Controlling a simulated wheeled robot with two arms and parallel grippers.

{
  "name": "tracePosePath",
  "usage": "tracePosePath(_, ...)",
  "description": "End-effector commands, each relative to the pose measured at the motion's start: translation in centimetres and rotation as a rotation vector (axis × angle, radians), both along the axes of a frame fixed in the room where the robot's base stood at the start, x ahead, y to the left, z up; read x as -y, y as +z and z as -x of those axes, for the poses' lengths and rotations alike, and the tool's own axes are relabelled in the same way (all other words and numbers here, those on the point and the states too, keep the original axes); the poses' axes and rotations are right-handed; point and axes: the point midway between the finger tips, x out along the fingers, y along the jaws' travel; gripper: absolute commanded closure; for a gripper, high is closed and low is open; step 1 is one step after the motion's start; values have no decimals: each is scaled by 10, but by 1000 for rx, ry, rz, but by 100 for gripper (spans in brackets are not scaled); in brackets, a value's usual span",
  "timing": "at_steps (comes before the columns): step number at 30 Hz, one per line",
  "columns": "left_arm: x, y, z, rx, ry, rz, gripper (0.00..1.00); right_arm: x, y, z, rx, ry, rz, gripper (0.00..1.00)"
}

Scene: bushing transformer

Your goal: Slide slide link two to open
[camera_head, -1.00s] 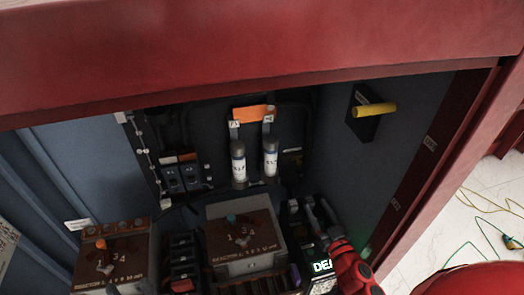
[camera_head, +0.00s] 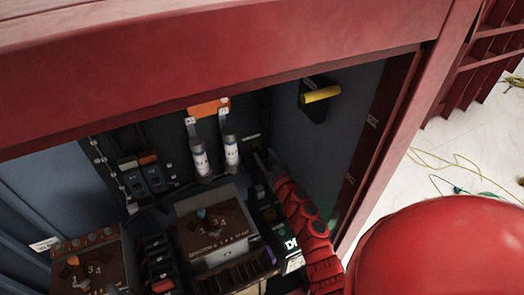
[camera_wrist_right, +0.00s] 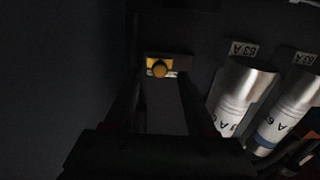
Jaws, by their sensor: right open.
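A small yellow knob (camera_wrist_right: 160,69) sits on a brass-coloured plate on the dark back panel in the right wrist view; it looks like a slide link, but no number on it is readable. In the head view a small pale piece (camera_head: 251,137) right of the fuses appears to be the same spot. My right gripper (camera_head: 267,160) reaches into the cabinet below it. In the right wrist view its dark fingers (camera_wrist_right: 160,105) are open and empty, with the knob ahead between them. Contact is not visible. My left gripper is not in view.
Two white fuses (camera_head: 231,152) labelled 63 A stand close left of the gripper. A yellow handle (camera_head: 321,94) juts from the right wall. The red cabinet frame (camera_head: 220,50) bounds the opening.

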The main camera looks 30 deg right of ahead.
Motion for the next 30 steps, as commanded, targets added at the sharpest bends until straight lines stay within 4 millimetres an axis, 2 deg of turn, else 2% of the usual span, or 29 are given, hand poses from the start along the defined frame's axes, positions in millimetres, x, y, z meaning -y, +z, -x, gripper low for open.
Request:
tracePosePath(6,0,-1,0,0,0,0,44,2,0,-20,1,-1,0,44)
tracePosePath(17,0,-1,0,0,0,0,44,1,-1,-24,0,0,1,44)
tracePosePath(26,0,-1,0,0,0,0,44,2,-1,-24,-1,0,0,98)
tracePosePath(30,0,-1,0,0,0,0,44,2,-1,-24,0,0,1,100)
